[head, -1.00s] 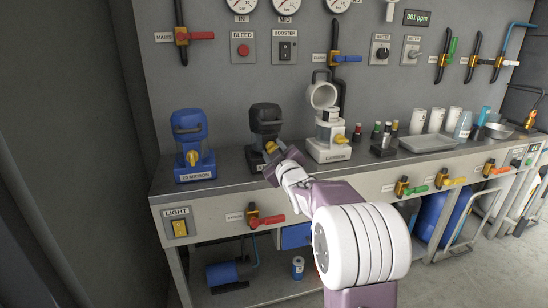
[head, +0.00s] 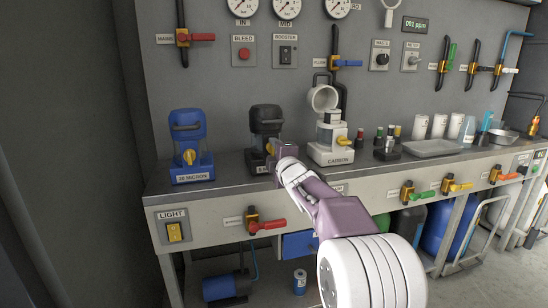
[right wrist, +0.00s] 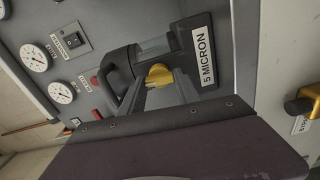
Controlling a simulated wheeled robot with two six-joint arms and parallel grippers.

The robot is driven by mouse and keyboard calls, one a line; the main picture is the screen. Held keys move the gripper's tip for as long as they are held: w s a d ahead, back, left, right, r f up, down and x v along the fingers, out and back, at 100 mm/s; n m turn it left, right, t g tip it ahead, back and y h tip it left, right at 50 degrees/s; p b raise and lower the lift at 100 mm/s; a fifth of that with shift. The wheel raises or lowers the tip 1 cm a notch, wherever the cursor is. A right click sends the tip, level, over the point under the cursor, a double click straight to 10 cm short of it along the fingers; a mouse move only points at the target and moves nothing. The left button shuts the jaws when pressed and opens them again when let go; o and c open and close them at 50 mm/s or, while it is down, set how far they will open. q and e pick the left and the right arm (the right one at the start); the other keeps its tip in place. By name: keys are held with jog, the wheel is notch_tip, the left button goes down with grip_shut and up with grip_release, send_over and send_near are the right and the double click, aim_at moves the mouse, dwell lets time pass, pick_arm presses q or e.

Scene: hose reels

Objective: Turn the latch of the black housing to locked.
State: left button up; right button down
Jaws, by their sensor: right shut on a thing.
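The black housing (head: 264,122) stands on the bench between the blue and white housings. In the right wrist view, the black housing (right wrist: 190,55) shows its "5 MICRON" label, a clear section and a yellow latch (right wrist: 159,74). My right gripper (right wrist: 168,92) has its fingers at this latch and is shut on it. In the head view my right gripper (head: 276,152) is in front of the housing's lower right and hides most of the latch and part of the label. The exact angle of the latch is hard to tell. My left gripper is not in view.
The blue housing (head: 189,140) with its own yellow latch stands to the left. The white housing (head: 330,145), with a cup-like part above it, stands close on the right. Bottles and a grey tray (head: 430,148) are farther right. Valves line the bench front.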

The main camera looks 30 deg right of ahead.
jog(key=shift+n, duration=0.5)
jog(key=c, duration=0.9)
grip_release()
jog(key=shift+o, duration=0.2)
jog(key=p+v, duration=0.1)
jog(key=v, duration=0.8)
